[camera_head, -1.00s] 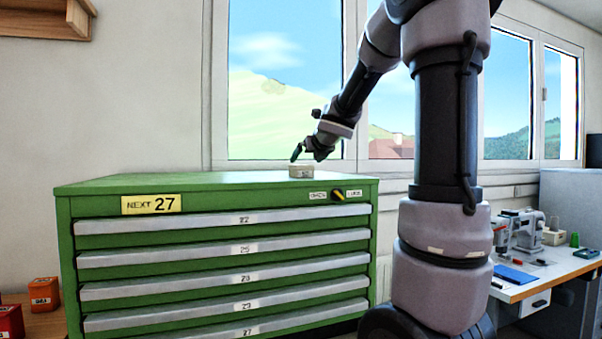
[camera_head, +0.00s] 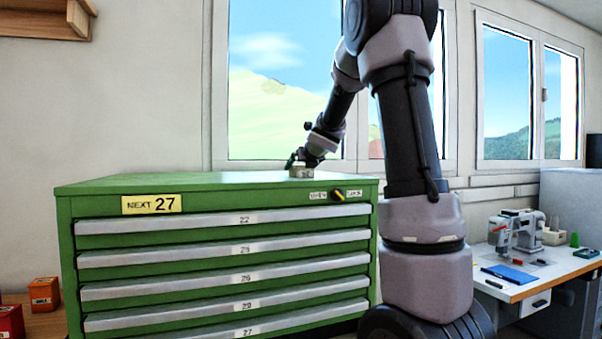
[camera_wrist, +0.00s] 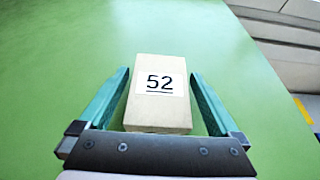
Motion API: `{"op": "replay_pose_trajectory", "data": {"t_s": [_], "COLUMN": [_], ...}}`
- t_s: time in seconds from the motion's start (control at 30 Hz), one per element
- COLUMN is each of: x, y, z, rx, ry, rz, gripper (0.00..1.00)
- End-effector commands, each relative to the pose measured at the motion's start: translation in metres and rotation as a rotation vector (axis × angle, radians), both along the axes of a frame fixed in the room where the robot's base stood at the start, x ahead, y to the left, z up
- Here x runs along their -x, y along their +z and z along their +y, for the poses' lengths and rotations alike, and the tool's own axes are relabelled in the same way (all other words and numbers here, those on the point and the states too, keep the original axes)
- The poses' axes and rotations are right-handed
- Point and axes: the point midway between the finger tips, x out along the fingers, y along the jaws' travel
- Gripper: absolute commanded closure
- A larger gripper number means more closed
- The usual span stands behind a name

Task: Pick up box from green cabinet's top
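The green cabinet (camera_head: 120,188) stands at the left centre in the head view, and its bare top fills much of the wrist view (camera_wrist: 50,70). A small beige box (camera_wrist: 158,115) labelled 52 sits on that top. It also shows small near the cabinet's back right in the head view (camera_head: 300,172). My gripper (camera_wrist: 160,84) is open around the box, with one teal finger on each side. A narrow gap shows beside the box, clearer on the right. In the head view the gripper (camera_head: 298,161) is low over the cabinet top and partly overlaps the box.
Orange and red boxes (camera_head: 43,294) lie at lower left. A workbench (camera_head: 535,283) with a machine stands right. The cabinet top around the box is clear.

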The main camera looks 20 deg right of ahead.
Motion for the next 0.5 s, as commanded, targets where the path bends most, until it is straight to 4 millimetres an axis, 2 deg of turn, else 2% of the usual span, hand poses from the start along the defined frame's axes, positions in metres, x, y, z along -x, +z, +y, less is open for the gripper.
{"op": "replay_pose_trajectory", "data": {"t_s": [0.03,0.1,0.2,0.5], "x": [0.0001,0.0002,0.0001,0.0002], "y": [-0.0001,-0.0001,0.0002,0.0010], "z": [0.0001,0.0001,0.0001,0.0002], "rx": [0.000,0.000,0.000,0.001], "ry": [0.000,0.000,0.000,0.001], "rz": [0.000,0.000,0.000,0.000], "gripper": [0.23,0.50,0.83,0.83]}}
